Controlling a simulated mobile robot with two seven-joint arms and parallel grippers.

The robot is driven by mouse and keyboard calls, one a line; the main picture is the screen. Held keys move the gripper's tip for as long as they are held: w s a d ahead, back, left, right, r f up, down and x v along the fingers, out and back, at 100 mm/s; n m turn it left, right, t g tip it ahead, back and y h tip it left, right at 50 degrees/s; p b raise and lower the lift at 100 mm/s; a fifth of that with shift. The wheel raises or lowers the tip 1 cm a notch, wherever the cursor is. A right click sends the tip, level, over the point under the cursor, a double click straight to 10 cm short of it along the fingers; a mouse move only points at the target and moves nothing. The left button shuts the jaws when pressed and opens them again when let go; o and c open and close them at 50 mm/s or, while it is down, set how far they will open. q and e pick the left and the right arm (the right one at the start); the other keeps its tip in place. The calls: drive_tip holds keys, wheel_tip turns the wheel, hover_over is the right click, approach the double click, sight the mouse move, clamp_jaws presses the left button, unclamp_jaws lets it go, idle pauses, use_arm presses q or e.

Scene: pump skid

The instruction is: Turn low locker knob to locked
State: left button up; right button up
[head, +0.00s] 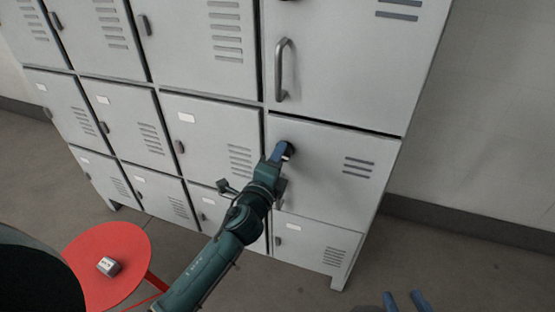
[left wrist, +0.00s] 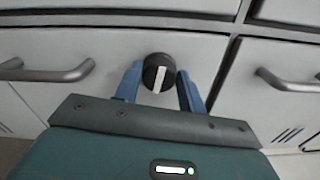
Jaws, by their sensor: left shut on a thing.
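The low locker knob (head: 289,149) is a dark round knob on the locker door (head: 325,185) below the door with the large handle. In the left wrist view the knob (left wrist: 151,66) is black with a white bar, which runs nearly up and down in that picture, crosswise to the handles. My left gripper (head: 281,151) is at the knob, with its blue fingers on either side of it, shut on it; it also shows in the left wrist view (left wrist: 160,85). My right gripper (head: 405,297) shows only its blue fingertips at the bottom edge, apart and empty.
A grey bar handle (head: 282,70) stands out from the door above. Other locker doors (head: 205,120) with small handles are to the left. A red round stool (head: 125,245) with a small grey-white box (head: 109,266) stands at lower left.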

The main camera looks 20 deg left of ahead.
use_arm(q)
drive_tip(key=shift+n, duration=1)
drive_tip(key=o, duration=1)
drive_tip(key=shift+c, duration=0.2)
drive_tip(key=s, duration=1.3)
drive_tip(key=shift+a, duration=0.25)
drive_tip(key=shift+s, duration=0.1)
